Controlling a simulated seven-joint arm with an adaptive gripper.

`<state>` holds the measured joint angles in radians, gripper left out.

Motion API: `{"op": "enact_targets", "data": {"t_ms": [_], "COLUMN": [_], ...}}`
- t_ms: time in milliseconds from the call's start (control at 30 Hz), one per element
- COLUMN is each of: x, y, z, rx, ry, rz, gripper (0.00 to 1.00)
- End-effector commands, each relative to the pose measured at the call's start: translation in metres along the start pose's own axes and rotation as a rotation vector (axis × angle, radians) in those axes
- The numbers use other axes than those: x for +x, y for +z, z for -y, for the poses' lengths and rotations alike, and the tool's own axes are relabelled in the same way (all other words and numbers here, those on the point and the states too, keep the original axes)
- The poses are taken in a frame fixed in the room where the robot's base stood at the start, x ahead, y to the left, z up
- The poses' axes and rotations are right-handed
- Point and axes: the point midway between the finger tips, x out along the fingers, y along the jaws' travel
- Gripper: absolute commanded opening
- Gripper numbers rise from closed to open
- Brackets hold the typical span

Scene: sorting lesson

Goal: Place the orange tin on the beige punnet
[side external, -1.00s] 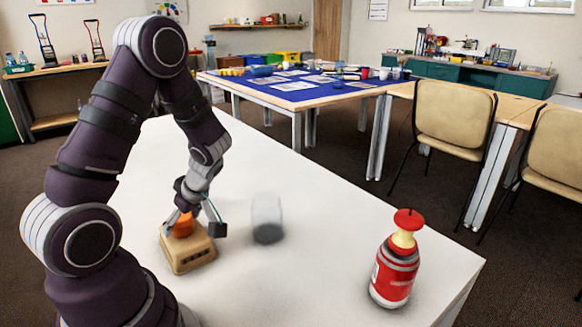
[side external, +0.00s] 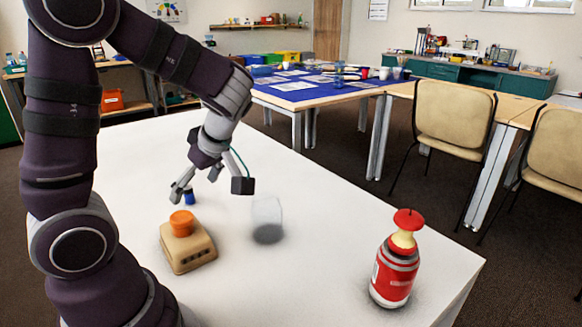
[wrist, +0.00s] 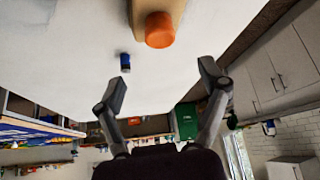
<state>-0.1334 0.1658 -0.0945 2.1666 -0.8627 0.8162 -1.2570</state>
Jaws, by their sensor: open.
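The orange tin (side external: 182,223) stands upright on top of the beige punnet (side external: 187,250), which sits on the white table near my arm. In the wrist view the orange tin (wrist: 160,30) rests against the beige punnet (wrist: 144,10) at the top of the picture. My gripper (side external: 196,190) is open and empty, above and behind the tin, clear of it. Its two spread fingers (wrist: 163,85) show in the wrist view with nothing between them.
A small blue can (side external: 190,195) stands behind the punnet, near my gripper; it also shows in the wrist view (wrist: 125,62). A clear glass with a dark base (side external: 267,220) stands to the right. A red bottle (side external: 394,270) stands at the table's right. The table between them is bare.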

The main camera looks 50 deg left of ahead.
Motion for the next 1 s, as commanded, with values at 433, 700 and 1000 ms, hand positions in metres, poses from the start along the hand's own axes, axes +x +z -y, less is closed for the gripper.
{"op": "enact_targets", "data": {"t_ms": [433, 700, 1000], "x": [-0.104, -0.117, -0.117], "y": [0.07, 0.081, 0.08], "z": [0.031, 0.043, 0.042], "rx": [1.469, 1.682, 1.677], "ry": [0.845, 0.989, 0.986], "rz": [0.121, 0.044, 0.045], "gripper": [0.74, 0.74, 0.74]}}
